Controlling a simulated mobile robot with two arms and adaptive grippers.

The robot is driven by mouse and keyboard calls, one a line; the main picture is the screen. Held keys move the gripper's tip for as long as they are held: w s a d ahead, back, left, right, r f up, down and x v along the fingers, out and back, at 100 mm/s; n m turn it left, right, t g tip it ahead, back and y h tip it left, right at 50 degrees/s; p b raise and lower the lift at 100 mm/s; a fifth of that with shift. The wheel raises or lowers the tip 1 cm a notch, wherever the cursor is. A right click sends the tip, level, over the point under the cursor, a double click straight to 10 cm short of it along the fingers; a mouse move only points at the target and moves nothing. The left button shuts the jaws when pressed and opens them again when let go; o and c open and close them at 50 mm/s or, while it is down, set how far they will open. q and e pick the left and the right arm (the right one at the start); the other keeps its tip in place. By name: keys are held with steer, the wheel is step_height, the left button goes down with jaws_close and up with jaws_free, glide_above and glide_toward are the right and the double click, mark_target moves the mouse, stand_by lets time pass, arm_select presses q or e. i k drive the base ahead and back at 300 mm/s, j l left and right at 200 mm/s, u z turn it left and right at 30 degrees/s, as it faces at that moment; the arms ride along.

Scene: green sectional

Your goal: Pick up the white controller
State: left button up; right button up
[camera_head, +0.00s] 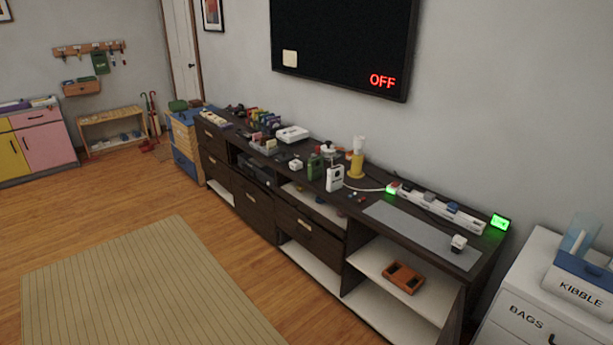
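Several white items on the long dark media cabinet (262,208) could be the white controller, and I cannot tell for sure which one is. A small white object (295,164) lies near the cabinet's middle. Another small white object (458,243) sits on the grey mat (415,232) at the near right end. A white upright device (334,178) stands beside a green one (315,167). A flat white box (292,134) lies further back. Neither of my grippers shows in the head view.
A white power strip (440,210) with green lights runs along the wall side. A yellow-based lamp-like item (357,160) stands at the back. An orange-brown tray (403,277) is on a lower shelf. A white cabinet (535,305) stands at right. The wood floor and striped rug (140,290) are clear.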

mark_target(335, 174)
steer(key=i+j, duration=0.35)
steer(key=i+j+z, duration=0.1)
steer(key=i+j, duration=0.2)
steer(key=j, duration=0.25)
steer(key=i+j, duration=0.35)
steer(key=j, duration=0.15)
